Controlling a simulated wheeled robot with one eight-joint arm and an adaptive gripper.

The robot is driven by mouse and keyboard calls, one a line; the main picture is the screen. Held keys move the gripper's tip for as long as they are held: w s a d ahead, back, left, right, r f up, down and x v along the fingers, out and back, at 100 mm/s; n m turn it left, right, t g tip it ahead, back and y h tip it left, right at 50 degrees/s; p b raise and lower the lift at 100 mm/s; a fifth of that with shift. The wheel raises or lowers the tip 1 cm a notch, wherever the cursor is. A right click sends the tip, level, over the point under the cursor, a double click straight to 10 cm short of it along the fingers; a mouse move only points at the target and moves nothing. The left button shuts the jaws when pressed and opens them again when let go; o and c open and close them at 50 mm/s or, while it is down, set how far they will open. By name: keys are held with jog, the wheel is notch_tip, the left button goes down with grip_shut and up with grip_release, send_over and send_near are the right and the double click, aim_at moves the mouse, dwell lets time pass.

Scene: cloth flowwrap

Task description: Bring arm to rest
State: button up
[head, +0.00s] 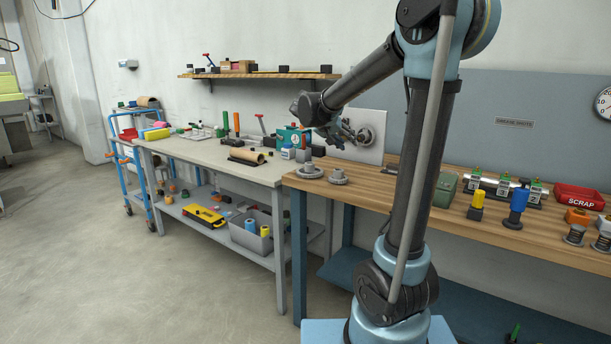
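My arm rises from its blue base at the lower middle of the head view and bends left at the top. Its forearm slopes down to the left, above the benches. My gripper (345,133) seems to be the small dark shape past the wrist, in front of a pale square panel (372,137). It is small and partly merges with the round fitting on that panel, so its fingers cannot be made out. No cloth held in it can be seen.
A wooden bench (445,222) holds grey flanged parts (338,177), a green box (445,190) and a red SCRAP bin (579,196). A grey bench (205,152) with tools stands left. A blue trolley (122,165) stands beyond it. The floor at left is clear.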

jog(key=s+d+f+g+y, duration=0.1)
jog(key=s+d+f, duration=0.1)
jog(key=s, duration=0.5)
jog(key=s+d+f+n+g+y, duration=0.1)
jog(key=s+d+f, duration=0.2)
jog(key=s, duration=0.4)
jog(key=s+d+f+g+y, duration=0.1)
jog(key=s+d+f, duration=0.1)
jog(key=s+f, duration=0.3)
jog(key=shift+s+d+n+y, duration=0.2)
jog(key=shift+s+n+y, duration=0.1)
jog(key=shift+s, duration=1.1)
jog(key=s+a+f+n+g+y, duration=0.1)
jog(key=s+a+f+y, duration=0.1)
jog(key=s+f, duration=0.4)
jog(key=s+a+f+n+y, duration=0.1)
jog(key=s+f+y, duration=0.1)
jog(key=s+f, duration=0.4)
jog(key=s, duration=0.5)
jog(key=shift+a+f+g+y, duration=0.4)
jog(key=shift+w, duration=0.1)
jog(key=shift+w+f, duration=0.2)
jog(key=shift+w, duration=0.15)
